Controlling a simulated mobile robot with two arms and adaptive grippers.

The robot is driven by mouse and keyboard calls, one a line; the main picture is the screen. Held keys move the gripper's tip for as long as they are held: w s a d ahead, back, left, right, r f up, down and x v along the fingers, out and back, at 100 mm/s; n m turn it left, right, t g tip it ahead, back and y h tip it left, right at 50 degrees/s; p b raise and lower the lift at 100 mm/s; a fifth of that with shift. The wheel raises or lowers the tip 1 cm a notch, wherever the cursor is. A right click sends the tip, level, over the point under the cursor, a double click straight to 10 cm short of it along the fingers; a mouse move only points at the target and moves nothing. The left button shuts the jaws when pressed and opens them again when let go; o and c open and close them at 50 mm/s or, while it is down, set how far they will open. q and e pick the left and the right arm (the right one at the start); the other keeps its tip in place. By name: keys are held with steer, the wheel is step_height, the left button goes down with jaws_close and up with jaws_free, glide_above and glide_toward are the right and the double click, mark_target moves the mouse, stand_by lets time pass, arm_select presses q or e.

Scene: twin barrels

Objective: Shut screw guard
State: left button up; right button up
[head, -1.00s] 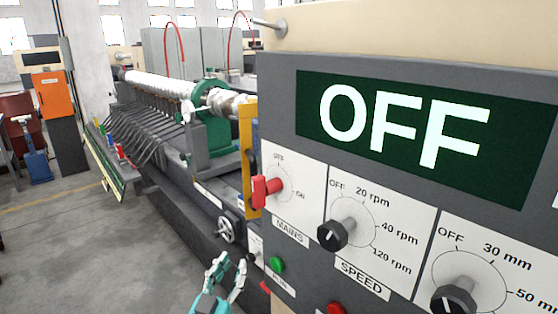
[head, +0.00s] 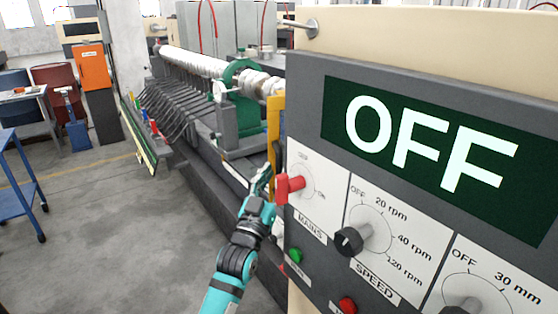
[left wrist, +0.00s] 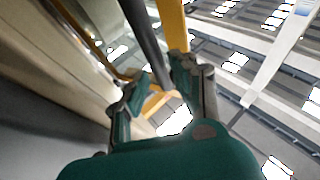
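A yellow upright panel (head: 275,125), which looks like the screw guard's edge, stands at the left side of the control cabinet. The long pale screw (head: 205,65) lies uncovered on the machine bed behind it. My left gripper (head: 263,179) is at the panel's lower end, beside the red mains switch (head: 289,187). In the left wrist view its fingers (left wrist: 160,88) are apart. A dark bar (left wrist: 146,45), seemingly a handle, runs toward the gap between them, with yellow parts (left wrist: 172,25) beside it. I cannot tell whether the fingers touch it. My right gripper is out of view.
The control cabinet (head: 430,70), its display reading OFF, fills the right side, with speed knob (head: 348,241) and buttons close to my left arm. A blue cart (head: 20,185) stands far left. The floor (head: 120,240) between is clear.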

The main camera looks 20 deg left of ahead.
mark_target(277, 170)
arm_select(q)
steer(key=shift+p+x, duration=0.35)
steer(key=shift+x, duration=1.4)
jaws_close()
steer(key=shift+f, duration=0.1)
